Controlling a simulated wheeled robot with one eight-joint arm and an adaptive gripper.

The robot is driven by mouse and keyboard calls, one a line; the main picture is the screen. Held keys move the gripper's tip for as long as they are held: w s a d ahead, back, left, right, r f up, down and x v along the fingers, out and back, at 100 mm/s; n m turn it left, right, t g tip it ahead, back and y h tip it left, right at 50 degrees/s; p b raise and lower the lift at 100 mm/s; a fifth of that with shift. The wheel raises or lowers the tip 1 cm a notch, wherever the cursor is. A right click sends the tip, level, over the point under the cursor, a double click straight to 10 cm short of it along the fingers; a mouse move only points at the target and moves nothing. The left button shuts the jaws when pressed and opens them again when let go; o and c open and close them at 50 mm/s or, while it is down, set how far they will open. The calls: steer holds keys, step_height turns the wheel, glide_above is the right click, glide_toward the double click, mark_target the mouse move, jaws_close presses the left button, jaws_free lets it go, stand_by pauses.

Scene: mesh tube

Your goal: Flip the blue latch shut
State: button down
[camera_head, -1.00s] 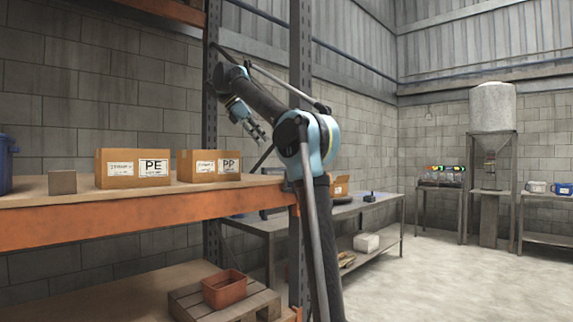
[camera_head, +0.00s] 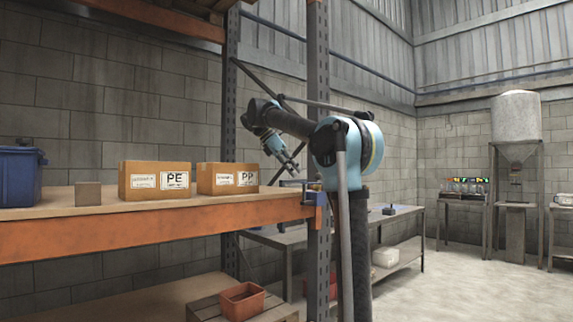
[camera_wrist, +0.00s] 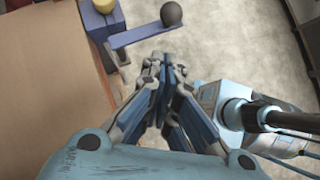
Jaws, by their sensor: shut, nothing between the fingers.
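The blue latch shows in the wrist view as a flat blue lever (camera_wrist: 147,34) with a dark round knob (camera_wrist: 172,13) at its free end. The lever sticks out from a blue mount (camera_wrist: 103,32) at the edge of the wooden shelf. In the head view the blue mount (camera_head: 314,197) is at the shelf's right end, partly beside the upright. My gripper (camera_wrist: 165,62) is shut and empty, its fingertips just below the lever in the wrist picture; I cannot tell whether they touch. In the head view my gripper (camera_head: 295,169) points down near the latch.
The shelf (camera_head: 110,211) holds a PE box (camera_head: 155,181), a PP box (camera_head: 228,179), a small brown block (camera_head: 88,194) and a blue bin (camera_head: 20,178). A rack upright (camera_head: 317,90) stands close by my arm. Open floor (camera_wrist: 225,40) lies beside the shelf.

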steer(key=shift+w+d+f, duration=0.1)
steer(key=shift+d+f, duration=0.15)
steer(key=shift+d, duration=0.5)
steer(key=shift+d+f, duration=0.25)
steer(key=shift+d, duration=0.5)
steer(key=shift+w+d+f, duration=0.1)
steer(key=shift+d+f, duration=0.15)
steer(key=shift+d, duration=0.5)
